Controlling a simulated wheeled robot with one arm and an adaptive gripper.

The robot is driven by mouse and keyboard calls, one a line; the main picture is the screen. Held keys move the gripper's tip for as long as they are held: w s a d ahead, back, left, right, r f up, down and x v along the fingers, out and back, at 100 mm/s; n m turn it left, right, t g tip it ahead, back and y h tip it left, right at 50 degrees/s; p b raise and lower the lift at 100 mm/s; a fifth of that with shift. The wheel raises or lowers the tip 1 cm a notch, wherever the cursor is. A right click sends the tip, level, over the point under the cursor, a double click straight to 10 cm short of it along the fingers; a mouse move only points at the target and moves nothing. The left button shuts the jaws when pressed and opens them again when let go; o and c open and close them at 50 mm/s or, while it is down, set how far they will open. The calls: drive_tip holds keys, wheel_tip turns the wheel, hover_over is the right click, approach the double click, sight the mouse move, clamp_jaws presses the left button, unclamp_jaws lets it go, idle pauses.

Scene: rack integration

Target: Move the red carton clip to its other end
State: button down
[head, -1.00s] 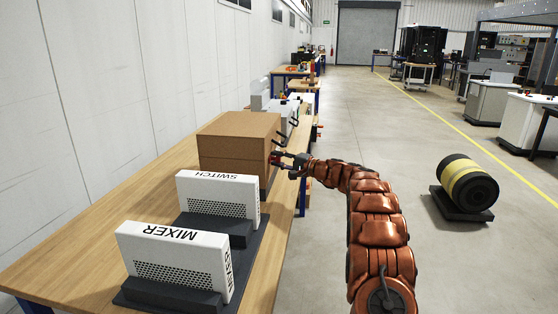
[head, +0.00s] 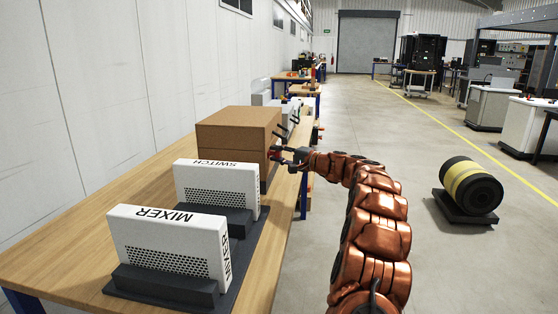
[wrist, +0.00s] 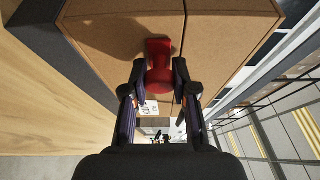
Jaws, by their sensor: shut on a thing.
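The brown carton (head: 238,135) stands on the wooden bench beyond the two white units. It also fills the top of the wrist view (wrist: 225,40), with a dark seam running down its face. The red clip (wrist: 159,62) lies against the carton face near the seam. My gripper (wrist: 160,88) is shut on the clip, with one finger on each side of it. In the head view my gripper (head: 284,154) is at the carton's right side, and the clip is mostly hidden there.
A white SWITCH unit (head: 215,185) and a white MIXER unit (head: 165,240) stand in dark holders on the bench (head: 85,225), nearer than the carton. Dark hooked bars rise behind the carton. A black and yellow drum (head: 470,187) is on the floor at the right. The floor between is clear.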

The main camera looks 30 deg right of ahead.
drive_tip(key=shift+s+a+r, duration=0.25)
drive_tip(key=shift+s+r, duration=0.05)
drive_tip(key=shift+b, duration=0.3)
drive_tip(key=shift+f, duration=0.1)
drive_tip(key=c, duration=1.4)
unclamp_jaws()
drive_tip(key=shift+o, duration=0.9)
drive_tip(key=shift+s+a, duration=0.1)
drive_tip(key=o, duration=0.4)
drive_tip(key=shift+f, duration=0.15)
drive_tip(key=shift+c, duration=0.2)
drive_tip(key=v, duration=1.2)
